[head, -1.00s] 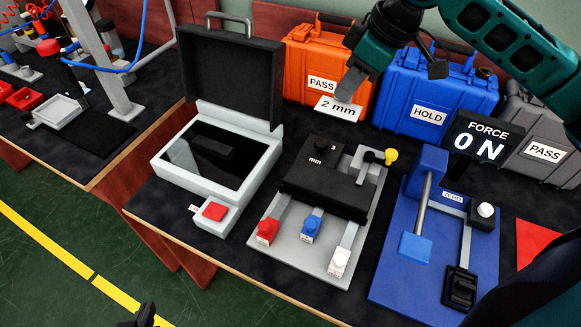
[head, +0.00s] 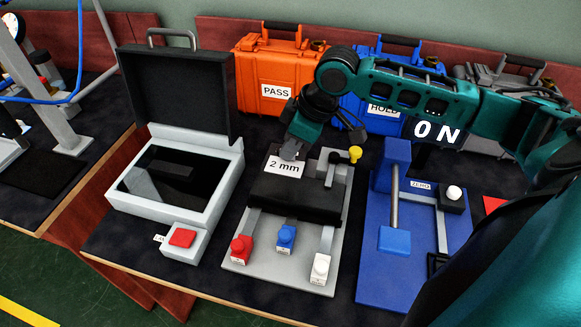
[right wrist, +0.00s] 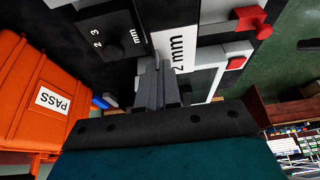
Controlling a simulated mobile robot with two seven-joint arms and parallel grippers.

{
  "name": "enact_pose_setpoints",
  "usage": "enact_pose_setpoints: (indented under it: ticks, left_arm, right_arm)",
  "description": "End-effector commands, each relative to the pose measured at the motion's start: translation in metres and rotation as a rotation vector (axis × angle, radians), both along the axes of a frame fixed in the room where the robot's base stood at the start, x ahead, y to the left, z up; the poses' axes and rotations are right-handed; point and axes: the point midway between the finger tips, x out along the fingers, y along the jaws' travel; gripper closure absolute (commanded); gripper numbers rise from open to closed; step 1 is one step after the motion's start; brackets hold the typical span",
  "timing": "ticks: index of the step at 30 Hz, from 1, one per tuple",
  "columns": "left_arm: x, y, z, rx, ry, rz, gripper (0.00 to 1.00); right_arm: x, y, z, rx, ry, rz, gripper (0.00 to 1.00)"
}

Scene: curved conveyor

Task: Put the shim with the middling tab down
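My right gripper (head: 290,153) is shut on a white plate marked "2 mm" (head: 285,168). It holds the plate over the back of the black block (head: 295,200) on the grey fixture; I cannot tell whether they touch. In the right wrist view the fingers (right wrist: 157,82) are close together, with the plate (right wrist: 178,48) beyond them. Three tabs stand at the fixture's front: red (head: 240,249), blue (head: 286,238) in the middle, and white (head: 320,268). Strips run from the red and white tabs toward the block. My left gripper is not in view.
An open grey case (head: 216,190) with a red button (head: 182,238) stands left of the fixture. A blue fixture (head: 375,285) stands right. Orange (head: 250,90) and blue (head: 350,113) cases stand behind.

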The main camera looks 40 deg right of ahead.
Motion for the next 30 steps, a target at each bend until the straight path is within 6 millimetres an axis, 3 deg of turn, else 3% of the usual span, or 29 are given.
enact_pose_setpoints:
  ticks: [10, 23, 30]
  left_arm:
    - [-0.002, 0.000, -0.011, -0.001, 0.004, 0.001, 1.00]
    - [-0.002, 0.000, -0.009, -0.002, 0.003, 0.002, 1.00]
    - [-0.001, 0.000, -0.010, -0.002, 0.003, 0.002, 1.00]
  right_arm:
    - [-0.001, 0.000, -0.053, 0.000, 0.003, 0.000, 1.00]
    - [0.000, 0.000, -0.059, 0.000, 0.003, 0.001, 1.00]
    - [0.000, 0.000, -0.060, 0.000, 0.001, 0.000, 0.77]
